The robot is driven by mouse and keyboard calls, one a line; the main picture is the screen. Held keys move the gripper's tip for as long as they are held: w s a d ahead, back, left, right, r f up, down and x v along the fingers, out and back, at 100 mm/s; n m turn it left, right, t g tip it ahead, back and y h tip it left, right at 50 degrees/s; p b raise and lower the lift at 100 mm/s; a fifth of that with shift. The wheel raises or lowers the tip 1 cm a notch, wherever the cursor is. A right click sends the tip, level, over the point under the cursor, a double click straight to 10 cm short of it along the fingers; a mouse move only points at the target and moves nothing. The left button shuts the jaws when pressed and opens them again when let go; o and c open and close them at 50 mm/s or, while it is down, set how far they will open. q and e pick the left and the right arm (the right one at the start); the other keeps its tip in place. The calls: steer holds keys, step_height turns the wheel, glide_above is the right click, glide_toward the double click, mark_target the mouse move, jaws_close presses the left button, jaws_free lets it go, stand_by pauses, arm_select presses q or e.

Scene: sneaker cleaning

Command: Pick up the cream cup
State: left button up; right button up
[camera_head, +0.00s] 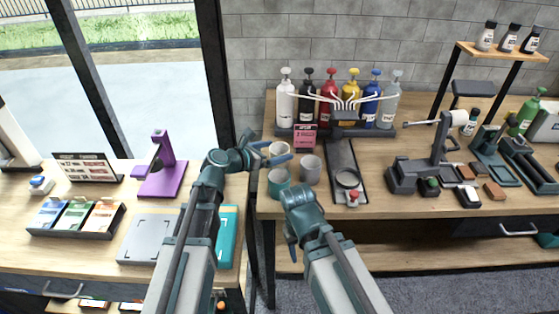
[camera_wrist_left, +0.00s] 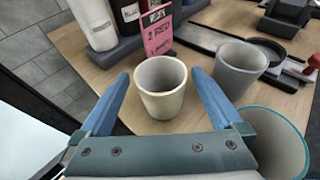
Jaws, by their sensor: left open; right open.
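The cream cup (camera_head: 278,149) stands upright on the wooden table, and it also shows in the left wrist view (camera_wrist_left: 161,92). My left gripper (camera_head: 271,151) is open and empty, with its blue fingers on either side of the cream cup. In the left wrist view the left gripper (camera_wrist_left: 160,76) shows a gap between each fingertip and the cup. My right gripper (camera_head: 291,240) is open near the table's front edge, in front of the cups; its fingers are partly hidden.
A grey cup (camera_head: 311,169) stands right of the cream cup, and a teal cup (camera_head: 279,186) stands in front. A pink sign (camera_head: 305,137) and a row of pump bottles (camera_head: 329,98) are behind. A dark tray (camera_head: 343,157) lies to the right.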

mark_target(286, 149)
arm_select(q)
steer(key=b+x, duration=0.2)
steer(key=x, duration=0.3)
steer(key=shift+d+f, duration=0.1)
steer(key=shift+c, duration=0.3)
steer(key=c, duration=1.1)
step_height(286, 149, up, 10)
steer(key=p, duration=1)
